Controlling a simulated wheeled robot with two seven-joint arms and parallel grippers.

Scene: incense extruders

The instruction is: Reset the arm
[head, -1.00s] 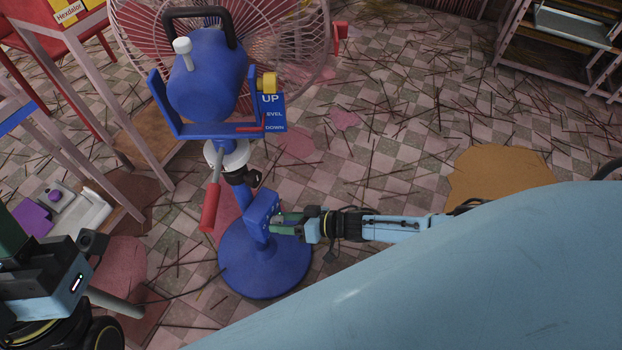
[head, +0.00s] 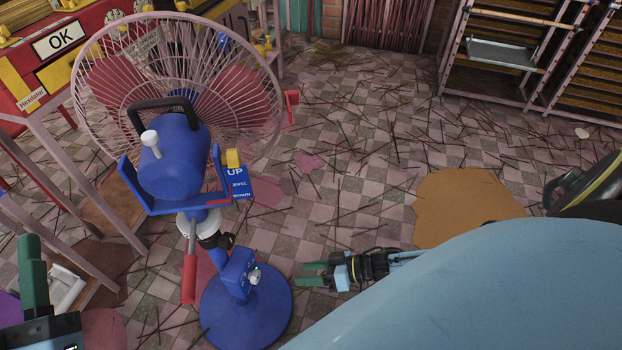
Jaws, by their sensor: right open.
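My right gripper (head: 314,274) is open and empty, its two green fingers pointing left. It is just right of the blue fan stand's control box (head: 238,272), apart from it, with floor showing between. A small pale knob (head: 254,276) sits on the box's side facing the gripper. The fan's blue motor housing (head: 172,160) and wire cage stand upright above a round blue base (head: 262,308). My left gripper (head: 33,280) shows only in part at the lower left edge. One green finger points up, and its opening cannot be made out.
A pink table frame (head: 85,200) stands at the left, with red and yellow machinery (head: 62,65) behind. Racks (head: 500,55) stand at the back right. Thin sticks litter the tiled floor, with an orange-brown patch (head: 465,205) on it.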

